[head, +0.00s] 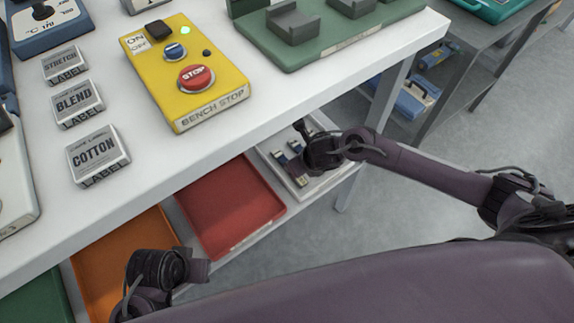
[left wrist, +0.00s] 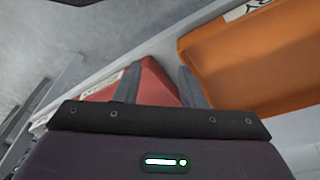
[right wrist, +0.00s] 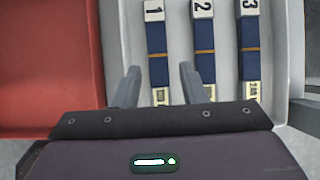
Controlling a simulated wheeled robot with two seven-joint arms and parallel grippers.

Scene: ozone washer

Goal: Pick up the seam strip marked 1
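Three blue strips with white numbered ends lie side by side in a white tray (right wrist: 225,75), and the one marked 1 (right wrist: 157,42) is nearest the red tray. My right gripper (right wrist: 160,72) is open in the right wrist view. Its fingers appear on either side of strip 1, with nothing between them that I can see gripped. The height gap to the strip is hard to tell. In the head view the right gripper (head: 306,152) partly hides the white tray (head: 326,178). My left gripper (left wrist: 160,74) is open and empty; it also shows in the head view (head: 205,270).
A red tray (head: 228,207) and an orange tray (head: 125,250) sit on the lower shelf. The white tabletop (head: 215,150) overhangs them, carrying a yellow stop box (head: 207,95) and green fixture (head: 330,45). A table leg (head: 388,92) stands beyond my right gripper.

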